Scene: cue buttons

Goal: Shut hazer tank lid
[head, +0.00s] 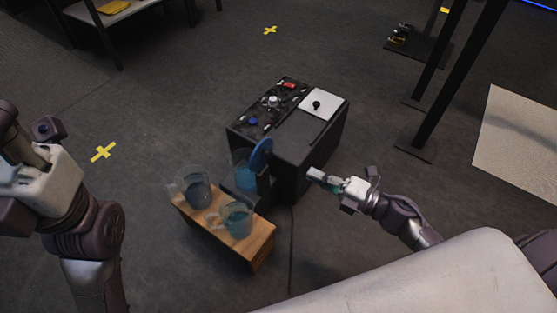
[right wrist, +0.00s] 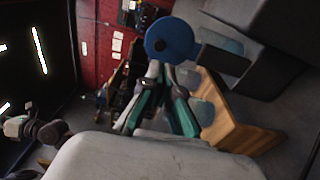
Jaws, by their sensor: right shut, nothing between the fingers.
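The hazer is a black box (head: 310,150) in the middle of the head view. A round blue lid (head: 261,153) stands upright at its near left side, beside a clear vessel of blue liquid (head: 243,172). In the right wrist view the blue lid (right wrist: 170,40) is just past the fingertips, on a dark arm. My right gripper (head: 313,174) is shut and empty, at the near right side of the box. Its fingers (right wrist: 160,70) also show in the right wrist view; I cannot tell whether they touch the lid. My left arm is at the left edge, its fingers not visible.
A wooden stand (head: 256,250) holds two clear jugs, one with grey-blue liquid (head: 196,190) and one with teal liquid (head: 237,219), close to the lid. The hazer's top carries red, white and blue controls and a white plate (head: 326,103). Dark posts stand at right.

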